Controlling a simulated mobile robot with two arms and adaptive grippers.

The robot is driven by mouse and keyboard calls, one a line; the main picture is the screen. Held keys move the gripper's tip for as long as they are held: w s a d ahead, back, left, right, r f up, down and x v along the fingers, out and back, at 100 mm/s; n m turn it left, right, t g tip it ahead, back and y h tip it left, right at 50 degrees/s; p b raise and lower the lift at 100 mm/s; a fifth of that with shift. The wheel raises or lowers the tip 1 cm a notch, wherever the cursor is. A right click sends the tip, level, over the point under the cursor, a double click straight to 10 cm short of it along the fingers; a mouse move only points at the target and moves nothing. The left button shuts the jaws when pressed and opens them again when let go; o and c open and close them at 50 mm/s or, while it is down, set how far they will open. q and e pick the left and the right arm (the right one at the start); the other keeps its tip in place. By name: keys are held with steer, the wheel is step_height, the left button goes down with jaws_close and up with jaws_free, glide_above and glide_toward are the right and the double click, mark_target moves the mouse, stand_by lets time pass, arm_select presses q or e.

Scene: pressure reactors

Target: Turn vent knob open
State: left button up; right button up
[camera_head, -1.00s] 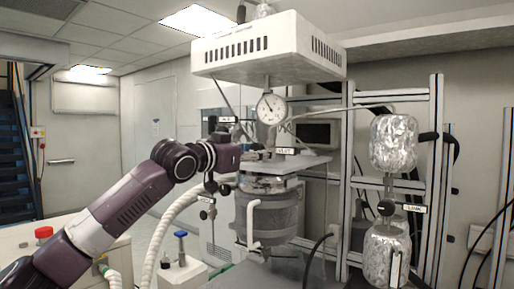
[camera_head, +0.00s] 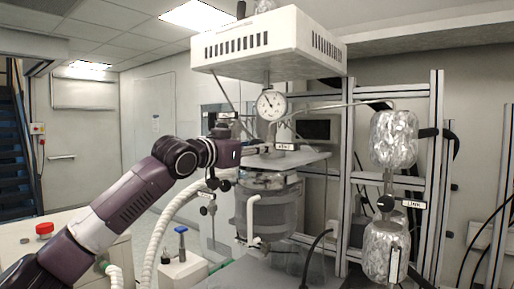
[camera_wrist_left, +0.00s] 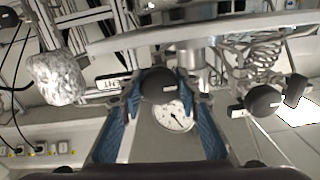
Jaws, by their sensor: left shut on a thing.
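The vent knob is a round black knob (camera_wrist_left: 158,86) between my fingers in the left wrist view, beside a white label. In the head view the VENT label (camera_head: 285,147) sits below the round pressure gauge (camera_head: 270,105), on top of the reactor (camera_head: 270,205). My left gripper (camera_wrist_left: 162,92) is shut on the knob, with a blue-padded finger on each side. In the head view my left gripper (camera_head: 258,149) reaches the reactor top from the left; the knob cannot be made out there. My right gripper is not in view.
A white vented box (camera_head: 268,48) hangs above the gauge. Foil-wrapped vessels (camera_head: 393,140) stand on a metal frame to the right. Another black knob (camera_wrist_left: 262,101) is near my gripper in the wrist view. A white hose (camera_head: 160,240) runs below my arm.

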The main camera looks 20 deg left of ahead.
arm_select(q)
steer(key=n, duration=0.4)
steer(key=shift+n+p, duration=0.3)
steer(key=shift+p, duration=0.1)
steer(key=n+p, duration=0.1)
steer(key=n, duration=0.3)
steer(key=shift+n, duration=0.3)
steer(key=n+p, duration=0.1)
steer(key=n, duration=0.3)
steer(key=shift+d+r, duration=0.1)
steer(key=shift+n+p, duration=0.75)
steer(key=shift+n, duration=1.45)
steer(key=o, duration=1.2)
steer(key=shift+s, duration=0.1)
